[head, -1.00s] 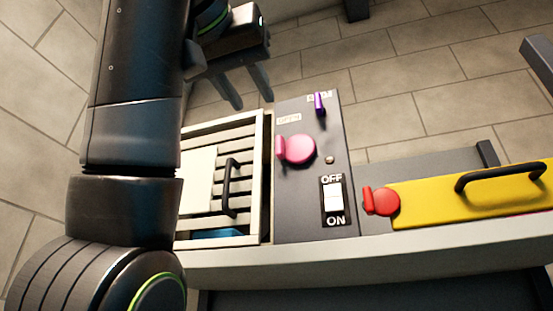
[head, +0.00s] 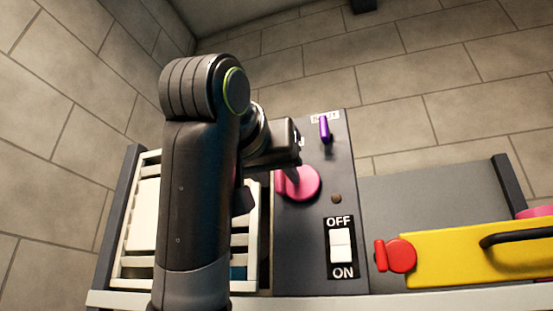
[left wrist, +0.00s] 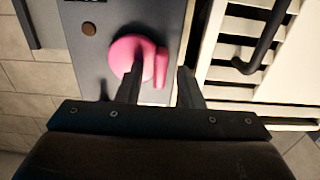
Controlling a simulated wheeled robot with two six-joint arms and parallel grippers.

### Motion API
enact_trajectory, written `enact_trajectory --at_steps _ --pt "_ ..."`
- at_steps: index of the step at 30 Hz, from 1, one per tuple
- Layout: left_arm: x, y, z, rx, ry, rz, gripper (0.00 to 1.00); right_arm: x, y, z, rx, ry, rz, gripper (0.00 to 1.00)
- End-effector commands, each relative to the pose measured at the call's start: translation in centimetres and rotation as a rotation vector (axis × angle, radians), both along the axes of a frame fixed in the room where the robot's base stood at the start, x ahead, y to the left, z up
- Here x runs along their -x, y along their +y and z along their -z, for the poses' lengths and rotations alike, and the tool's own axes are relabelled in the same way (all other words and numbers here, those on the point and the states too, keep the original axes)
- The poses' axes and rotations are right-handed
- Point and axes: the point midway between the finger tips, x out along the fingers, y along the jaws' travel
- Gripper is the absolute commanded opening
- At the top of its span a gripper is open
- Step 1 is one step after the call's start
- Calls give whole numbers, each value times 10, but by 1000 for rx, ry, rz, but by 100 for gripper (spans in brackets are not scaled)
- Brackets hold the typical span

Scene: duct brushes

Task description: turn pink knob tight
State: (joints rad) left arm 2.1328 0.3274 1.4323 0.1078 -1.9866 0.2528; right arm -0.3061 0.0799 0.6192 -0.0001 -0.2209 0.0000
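The pink knob (head: 299,183) is a round disc with a raised tab on its left side, on the grey panel (head: 300,250). My left gripper (head: 272,152) is just above and left of it in the head view, its fingertips hidden there. In the left wrist view, the open gripper (left wrist: 160,82) points at the knob (left wrist: 130,55). The knob's tab lies between the two fingers in the picture. One finger overlaps the disc, the other is right of the tab. I cannot tell whether either finger touches it. My right gripper is not in view.
A purple lever (head: 324,128) stands above the knob, and an OFF/ON switch (head: 341,245) below it. A slatted panel with a black handle (left wrist: 262,45) is beside it. A red knob (head: 400,256) and a yellow panel (head: 455,262) are to the right.

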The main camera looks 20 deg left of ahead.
Motion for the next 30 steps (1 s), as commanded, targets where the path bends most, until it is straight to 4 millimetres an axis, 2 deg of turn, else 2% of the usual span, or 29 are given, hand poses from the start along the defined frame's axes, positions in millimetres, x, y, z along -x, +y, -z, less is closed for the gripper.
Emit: enact_trajectory --at_steps 3,13,21,30 --pt "-4 0 -1 0 0 0 34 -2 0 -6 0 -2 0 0" --pt "-5 0 1 0 0 0 34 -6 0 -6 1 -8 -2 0" --pt "-5 0 1 0 0 0 0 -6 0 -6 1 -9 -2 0" --pt "-5 0 1 -26 -1 0 0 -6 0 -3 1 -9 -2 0"
